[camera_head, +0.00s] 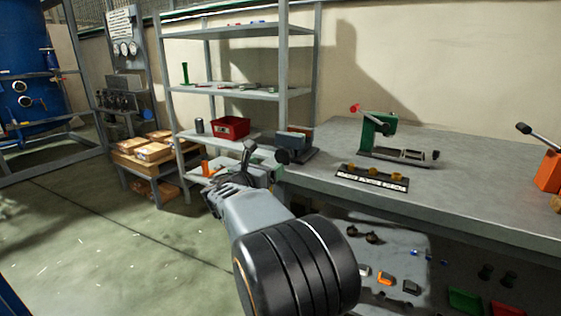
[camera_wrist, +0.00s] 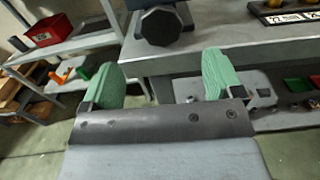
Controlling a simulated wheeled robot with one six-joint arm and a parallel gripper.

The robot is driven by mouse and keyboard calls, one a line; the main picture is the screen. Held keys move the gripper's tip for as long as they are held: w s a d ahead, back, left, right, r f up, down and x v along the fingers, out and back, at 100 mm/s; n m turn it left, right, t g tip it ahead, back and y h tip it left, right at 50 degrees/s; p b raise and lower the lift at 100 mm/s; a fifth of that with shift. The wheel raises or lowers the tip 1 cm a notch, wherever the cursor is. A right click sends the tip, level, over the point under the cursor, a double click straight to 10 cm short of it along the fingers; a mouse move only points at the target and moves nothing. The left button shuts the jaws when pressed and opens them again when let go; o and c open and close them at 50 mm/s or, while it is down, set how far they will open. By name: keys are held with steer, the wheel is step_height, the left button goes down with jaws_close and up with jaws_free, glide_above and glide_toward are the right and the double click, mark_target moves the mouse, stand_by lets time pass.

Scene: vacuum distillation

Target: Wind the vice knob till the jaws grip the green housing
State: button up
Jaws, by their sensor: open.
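A blue-grey vice (camera_head: 297,139) stands at the left end of the workbench, with a dark faceted knob (camera_head: 282,157) on its near side. In the wrist view the knob (camera_wrist: 160,25) is at the top, beyond my fingertips and roughly between them. My gripper (camera_wrist: 161,76) is open and empty, its two green pads apart and not touching the knob. In the head view my gripper (camera_head: 238,168) is left of the vice. A green upright frame (camera_head: 375,128) stands farther right on the bench; I cannot tell if it is the housing. The vice jaws are not clear.
The workbench (camera_head: 480,190) has a black tray with yellow parts (camera_head: 372,176) near its front edge. A shelf rack with a red bin (camera_head: 231,127) stands behind my gripper, left of the bench. Small parts lie on a lower shelf (camera_head: 390,250). Open floor lies left.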

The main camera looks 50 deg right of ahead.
mark_target(283, 156)
steer(key=b+x, duration=0.1)
steer(key=x, duration=0.8)
steer(key=c, duration=0.9)
steer(key=shift+o, duration=0.2)
steer(key=shift+s+f+m+b, duration=0.1)
steer(key=shift+f+m+b, duration=0.2)
steer(key=shift+m+b, duration=1)
steer(key=shift+b, duration=0.45)
steer(key=shift+s+r+m+b, duration=0.1)
steer(key=shift+m+b, duration=0.5)
steer(key=shift+m, duration=0.2)
steer(key=shift+r, duration=0.15)
